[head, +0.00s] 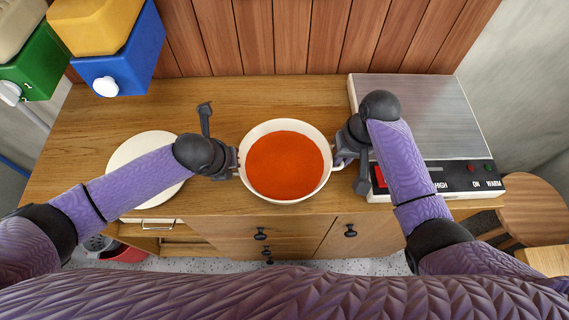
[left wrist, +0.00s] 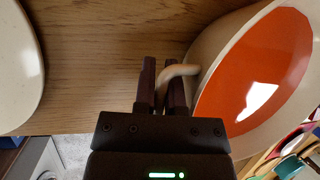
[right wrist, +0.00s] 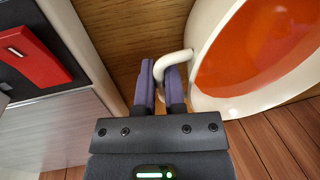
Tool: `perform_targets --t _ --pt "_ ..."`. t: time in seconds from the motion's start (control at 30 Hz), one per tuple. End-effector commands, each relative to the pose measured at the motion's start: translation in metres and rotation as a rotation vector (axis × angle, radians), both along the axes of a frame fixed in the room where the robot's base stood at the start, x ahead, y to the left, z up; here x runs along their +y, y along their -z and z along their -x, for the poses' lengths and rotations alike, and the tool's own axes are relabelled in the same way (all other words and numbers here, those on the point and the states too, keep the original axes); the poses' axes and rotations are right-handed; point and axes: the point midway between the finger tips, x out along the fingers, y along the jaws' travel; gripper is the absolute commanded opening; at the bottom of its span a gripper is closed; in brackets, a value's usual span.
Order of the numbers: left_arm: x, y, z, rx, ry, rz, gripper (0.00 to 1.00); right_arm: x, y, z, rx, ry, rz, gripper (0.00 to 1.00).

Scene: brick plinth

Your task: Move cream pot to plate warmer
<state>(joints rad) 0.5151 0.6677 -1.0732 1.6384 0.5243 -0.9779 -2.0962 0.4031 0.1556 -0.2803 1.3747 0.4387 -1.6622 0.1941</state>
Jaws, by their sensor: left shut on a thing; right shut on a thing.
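The cream pot (head: 330,160) is full of orange-red soup (head: 285,165) and stands between my two grippers over the middle of the wooden counter. My left gripper (head: 237,162) is shut on the pot's left handle, which shows between the fingers in the left wrist view (left wrist: 176,74). My right gripper (head: 341,160) is shut on the right handle, which shows in the right wrist view (right wrist: 170,62). The plate warmer (head: 405,105), with a steel top and a black control panel, is at the right of the counter. I cannot tell whether the pot touches the counter.
A cream plate (head: 128,160) lies on the counter at left, partly under my left arm. Blue (head: 125,65) and green (head: 38,62) containers stand at back left. A wooden plank wall (head: 270,35) closes the back. A round wooden stool (head: 535,208) is at right.

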Motion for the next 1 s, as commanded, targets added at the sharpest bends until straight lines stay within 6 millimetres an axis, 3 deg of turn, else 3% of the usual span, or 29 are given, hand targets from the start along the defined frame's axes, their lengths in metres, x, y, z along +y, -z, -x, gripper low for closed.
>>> perform_targets --t 0.73,1.0 --pt "0.000 -0.003 -0.001 -0.004 -0.001 0.000 0.00 -0.001 -0.003 -0.001 -0.004 0.001 0.001 0.00" --pt "0.001 -0.034 -0.002 -0.010 -0.001 -0.001 0.00 -0.001 -0.034 -0.002 -0.010 0.001 0.000 0.00"
